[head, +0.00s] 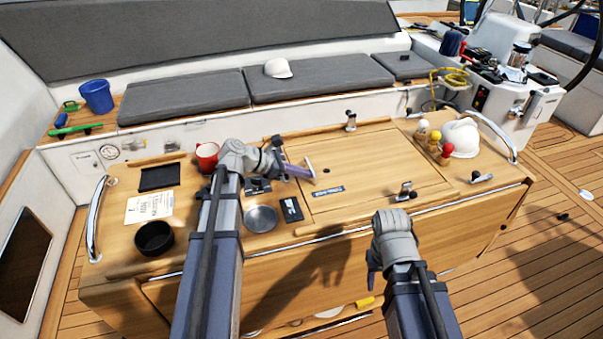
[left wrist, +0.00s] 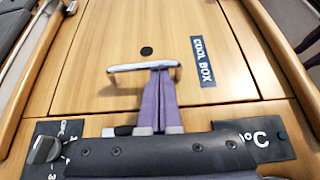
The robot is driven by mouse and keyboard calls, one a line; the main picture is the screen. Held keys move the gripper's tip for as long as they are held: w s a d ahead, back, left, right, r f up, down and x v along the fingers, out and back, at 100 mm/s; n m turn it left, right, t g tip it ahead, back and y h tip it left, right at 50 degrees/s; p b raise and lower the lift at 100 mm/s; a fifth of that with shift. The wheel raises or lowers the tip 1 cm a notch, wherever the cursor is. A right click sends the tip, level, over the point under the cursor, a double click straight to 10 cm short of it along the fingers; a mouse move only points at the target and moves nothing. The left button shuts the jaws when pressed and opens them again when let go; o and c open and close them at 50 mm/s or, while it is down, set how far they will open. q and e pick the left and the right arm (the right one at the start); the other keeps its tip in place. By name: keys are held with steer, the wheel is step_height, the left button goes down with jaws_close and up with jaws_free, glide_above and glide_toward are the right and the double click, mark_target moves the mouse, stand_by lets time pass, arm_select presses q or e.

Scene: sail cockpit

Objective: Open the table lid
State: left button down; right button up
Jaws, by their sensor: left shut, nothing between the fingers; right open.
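The table lid (head: 375,165) is a light wooden panel in the table's middle, lying flat and flush in the top. It has a small dark hole and a dark "COOL BOX" label (left wrist: 203,60). A pale bar handle (left wrist: 145,67) stands at the lid's left side; it also shows in the head view (head: 309,167). My left gripper (head: 301,171) is at this handle. In the left wrist view its purple fingers (left wrist: 160,95) are shut together, with their tips at the bar; contact is unclear. My right gripper (head: 374,270) is open and empty, low before the table's front edge.
Metal latches (head: 351,121) (head: 405,191) stand around the lid. A red mug (head: 207,156), black bowl (head: 154,238) and round metal dish (head: 261,219) are on the left.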

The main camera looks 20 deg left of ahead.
arm_select(q)
steer(key=shift+r, duration=0.1)
steer(key=w+d+r+y+p, duration=0.1)
steer(key=w+d+r+p, duration=0.2)
steer(key=r+p, duration=0.7)
steer(key=w+d+r+g+p, duration=0.1)
steer(key=w+d+r+p, duration=0.2)
steer(key=d+r+p, duration=0.3)
steer(key=w+d+r+y+p, duration=0.1)
steer(key=w+d+r+p, duration=0.2)
steer(key=r+p, duration=1)
steer(key=shift+d+r+y+p, duration=0.3)
steer(key=shift+d+p, duration=0.5)
steer(key=shift+p, duration=1.9)
steer(key=shift+w+g, duration=0.1)
steer(key=shift+g, duration=0.2)
steer(key=s+a, duration=0.7)
steer(key=a, duration=0.3)
steer(key=shift+s+a+r+p, duration=0.15)
steer(key=shift+a+r+p, duration=0.2)
steer(key=shift+r+p, duration=0.05)
